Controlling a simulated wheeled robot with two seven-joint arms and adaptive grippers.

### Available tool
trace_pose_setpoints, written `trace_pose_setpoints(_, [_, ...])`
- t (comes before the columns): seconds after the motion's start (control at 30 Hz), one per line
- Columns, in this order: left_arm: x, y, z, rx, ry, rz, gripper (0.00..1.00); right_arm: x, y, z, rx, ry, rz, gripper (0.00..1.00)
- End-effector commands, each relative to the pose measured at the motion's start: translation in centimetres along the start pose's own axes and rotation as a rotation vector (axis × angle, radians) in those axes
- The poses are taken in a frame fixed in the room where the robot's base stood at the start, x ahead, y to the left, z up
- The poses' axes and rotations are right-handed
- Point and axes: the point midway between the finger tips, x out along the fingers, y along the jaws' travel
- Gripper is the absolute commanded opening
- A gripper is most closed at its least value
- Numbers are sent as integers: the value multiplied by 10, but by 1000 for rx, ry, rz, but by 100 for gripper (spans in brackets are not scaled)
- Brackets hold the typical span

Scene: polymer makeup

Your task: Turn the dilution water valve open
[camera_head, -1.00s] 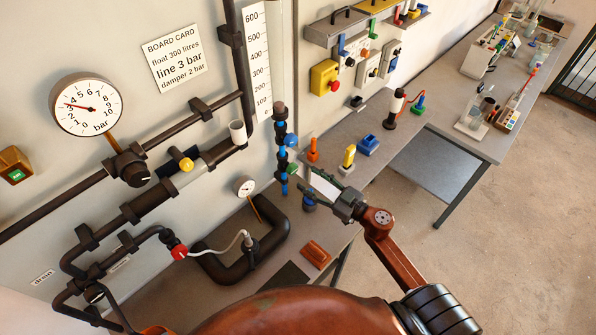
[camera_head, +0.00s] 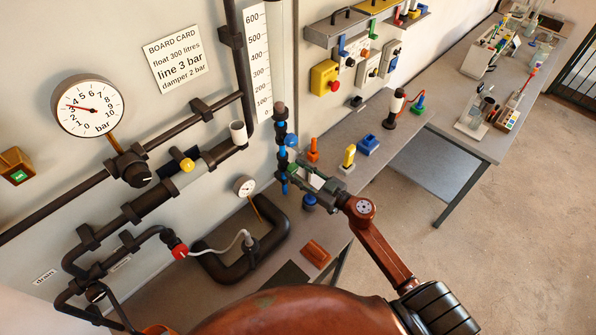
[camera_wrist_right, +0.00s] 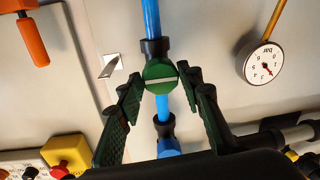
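A round green valve knob (camera_wrist_right: 160,76) with a pale line across it sits on a vertical blue pipe (camera_wrist_right: 151,18) in the right wrist view. No label naming it is readable. The pale line lies nearly level, across the pipe. The blue pipe (camera_head: 282,147) also stands against the wall in the head view, where my gripper hides part of it. My right gripper (camera_wrist_right: 160,84) is open, with its fingertips on either side of the green knob; I cannot tell if they touch it. It also shows in the head view (camera_head: 297,174). My left gripper is out of view.
A small gauge (camera_head: 245,186) and dark pipework (camera_head: 245,262) stand left of the blue pipe. An orange clamp-like part (camera_head: 313,150), a yellow one (camera_head: 348,157) and a blue block (camera_head: 368,144) stand on the bench to the right. A large gauge (camera_head: 89,107) hangs on the wall.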

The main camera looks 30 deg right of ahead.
Motion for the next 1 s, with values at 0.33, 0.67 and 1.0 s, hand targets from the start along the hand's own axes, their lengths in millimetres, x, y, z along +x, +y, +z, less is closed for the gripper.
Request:
trace_pose_setpoints(0.33, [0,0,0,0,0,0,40,0,0,0,0,0,1,8])
trace_pose_setpoints(0.67, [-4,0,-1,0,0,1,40,0,1,-1,-38,-4,2,6])
trace_pose_setpoints(1.0, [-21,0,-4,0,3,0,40,0,1,-3,-260,-26,-2,6])
